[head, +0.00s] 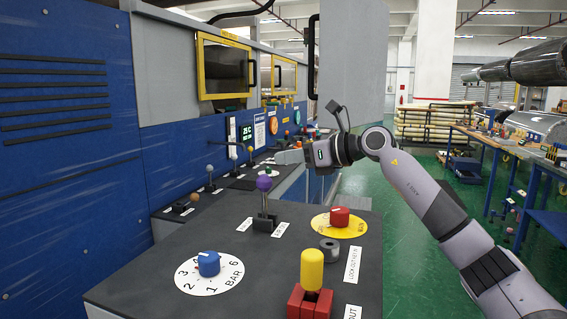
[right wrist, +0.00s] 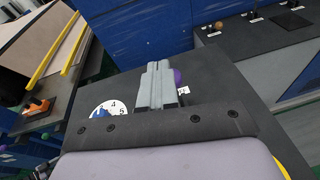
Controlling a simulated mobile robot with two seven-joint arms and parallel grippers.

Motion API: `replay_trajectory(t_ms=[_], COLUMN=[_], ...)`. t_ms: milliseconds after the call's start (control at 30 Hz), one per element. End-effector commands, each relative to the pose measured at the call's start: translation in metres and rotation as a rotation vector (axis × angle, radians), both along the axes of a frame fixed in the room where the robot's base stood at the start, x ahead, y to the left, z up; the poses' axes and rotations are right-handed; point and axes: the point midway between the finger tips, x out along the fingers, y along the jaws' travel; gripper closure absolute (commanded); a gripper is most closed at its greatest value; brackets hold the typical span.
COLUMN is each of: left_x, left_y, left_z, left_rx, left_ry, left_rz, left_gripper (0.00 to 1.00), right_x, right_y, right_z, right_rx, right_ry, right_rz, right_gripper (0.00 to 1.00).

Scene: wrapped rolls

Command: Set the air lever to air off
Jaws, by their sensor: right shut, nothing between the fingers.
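A lever with a purple ball knob (head: 264,183) stands nearly upright from a dark block on the near grey panel (head: 180,240). Small white labels (head: 281,229) lie on both sides of its base; their print is too small to read, so I cannot confirm it is the air lever. My right gripper (head: 281,157) is beyond and above the purple knob in the head view, apart from it. In the right wrist view its fingers (right wrist: 158,70) are shut and empty, and the purple knob (right wrist: 178,76) shows partly behind them. My left gripper is not in view.
Near the lever are a blue knob (head: 208,263) on a white BAR dial, a red knob (head: 339,217) on a yellow disc, a grey ring (head: 329,246) and a yellow handle (head: 312,270) on a red base. Other small levers (head: 210,178) stand behind. Green floor is open at right.

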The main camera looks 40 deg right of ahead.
Motion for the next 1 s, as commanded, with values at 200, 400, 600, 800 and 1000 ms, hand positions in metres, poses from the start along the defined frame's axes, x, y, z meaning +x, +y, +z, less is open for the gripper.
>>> replay_trajectory(t_ms=[200,400,600,800,1000], left_x=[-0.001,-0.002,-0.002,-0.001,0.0], left_y=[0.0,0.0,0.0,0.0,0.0], left_z=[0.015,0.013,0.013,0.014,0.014], left_rx=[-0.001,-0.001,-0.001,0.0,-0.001], left_ry=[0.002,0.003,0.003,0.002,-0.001], left_rz=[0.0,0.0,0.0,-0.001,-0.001], left_gripper=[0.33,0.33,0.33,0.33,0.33], right_x=[-0.014,-0.023,-0.024,-0.024,-0.024], right_y=[-0.009,-0.013,-0.013,-0.013,-0.013], right_z=[0.031,0.042,0.043,0.042,0.042], right_rx=[-0.003,-0.003,-0.002,-0.002,-0.002], right_ry=[0.003,0.005,0.006,0.007,0.007], right_rz=[0.003,0.004,0.004,0.004,0.004], right_gripper=[1.0,1.0,1.0,1.0,1.0])
